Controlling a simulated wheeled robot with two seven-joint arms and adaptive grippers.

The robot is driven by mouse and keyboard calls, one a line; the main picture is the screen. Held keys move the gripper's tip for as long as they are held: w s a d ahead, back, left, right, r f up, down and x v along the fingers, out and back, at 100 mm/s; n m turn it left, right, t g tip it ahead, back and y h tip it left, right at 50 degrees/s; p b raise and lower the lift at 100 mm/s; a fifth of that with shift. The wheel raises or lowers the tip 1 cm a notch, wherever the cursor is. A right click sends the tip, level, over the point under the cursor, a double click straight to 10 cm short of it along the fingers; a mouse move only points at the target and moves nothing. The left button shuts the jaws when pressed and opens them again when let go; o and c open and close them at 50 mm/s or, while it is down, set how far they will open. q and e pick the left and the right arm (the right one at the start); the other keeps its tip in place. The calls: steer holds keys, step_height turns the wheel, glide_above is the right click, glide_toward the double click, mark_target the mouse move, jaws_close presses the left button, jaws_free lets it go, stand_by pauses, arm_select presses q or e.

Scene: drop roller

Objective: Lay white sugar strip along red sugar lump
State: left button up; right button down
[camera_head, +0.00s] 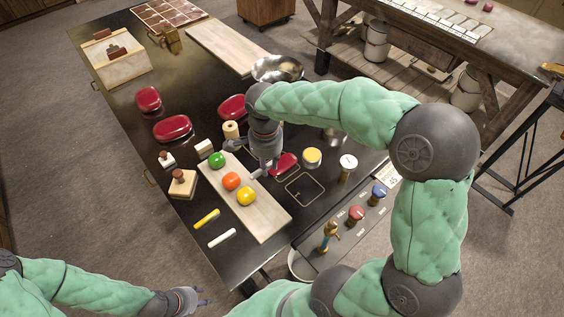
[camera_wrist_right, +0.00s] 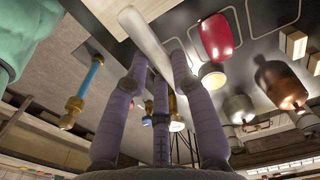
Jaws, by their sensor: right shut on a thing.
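My right gripper (camera_head: 260,170) reaches down over the table beside a red sugar lump (camera_head: 283,163). In the right wrist view, its purple-grey fingers (camera_wrist_right: 160,75) are shut on a long pale bar, the white sugar strip (camera_wrist_right: 143,35). The red lump (camera_wrist_right: 216,37) lies on the dark tabletop to the right of the strip, apart from it in the picture. In the head view the held strip is mostly hidden by the hand. Another white strip (camera_head: 222,238) lies near the table's front edge. My left gripper (camera_head: 198,298) is empty at the bottom, its fingers apart.
A pale board (camera_head: 262,222) holds green, orange and yellow balls. A yellow strip (camera_head: 206,218) lies left of it. Other red lumps (camera_head: 172,127) lie further back. A yellow-topped jar (camera_head: 312,157) and an outlined rectangle (camera_head: 303,189) are right of the gripper.

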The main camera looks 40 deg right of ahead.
steer(key=f+b, duration=0.2)
steer(key=f, duration=0.1)
steer(key=shift+w, duration=0.4)
steer(key=shift+w+d+f, duration=0.1)
steer(key=shift+w+d, duration=0.05)
steer(key=w+d+f+b, duration=0.1)
steer(key=w+d+f, duration=0.25)
steer(key=d, duration=0.35)
steer(key=b, duration=0.1)
glide_above(289, 166)
steer(key=f, duration=0.3)
steer(key=a+f, duration=0.1)
steer(key=f, duration=0.1)
steer(key=shift+d+f, duration=0.25)
steer(key=shift+f, duration=0.1)
steer(key=shift+w+d+f+b, duration=0.15)
steer(key=shift+f+b, duration=0.1)
steer(key=shift+f, duration=0.65)
steer(key=shift+d+f+b, duration=0.1)
steer(key=shift+f+b, duration=0.15)
steer(key=shift+f, duration=0.6)
